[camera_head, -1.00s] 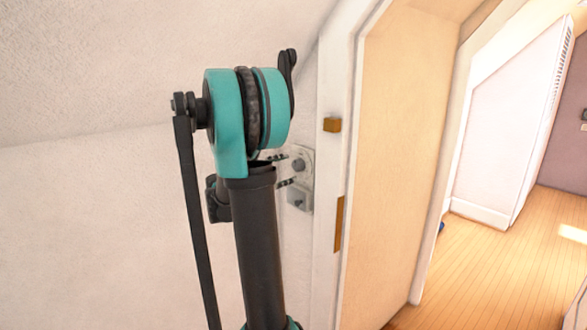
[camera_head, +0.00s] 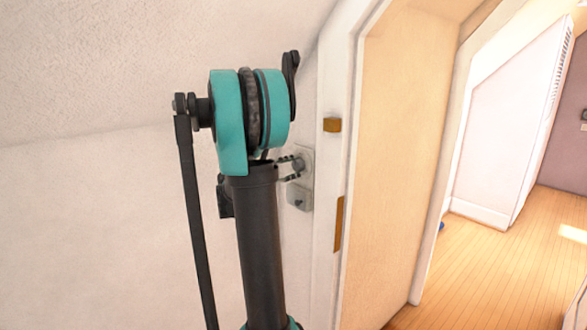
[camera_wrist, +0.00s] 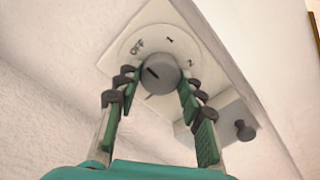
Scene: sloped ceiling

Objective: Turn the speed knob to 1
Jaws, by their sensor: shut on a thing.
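The speed knob (camera_wrist: 158,77) is a round grey knob on a white wall plate (camera_wrist: 150,20), with a dial marked OFF, 1 and 2. Its dark pointer line slants up-left, toward the OFF mark. My gripper (camera_wrist: 158,85) has its green, dark-padded fingers on the left and right sides of the knob, shut on it. In the head view the knob (camera_head: 299,163) shows partly, with my gripper's fingertips (camera_head: 290,168) at it. My arm hides the rest of the gripper there.
A white door frame (camera_head: 333,200) stands close on the right, with an open doorway beyond. Plain wall lies to the left.

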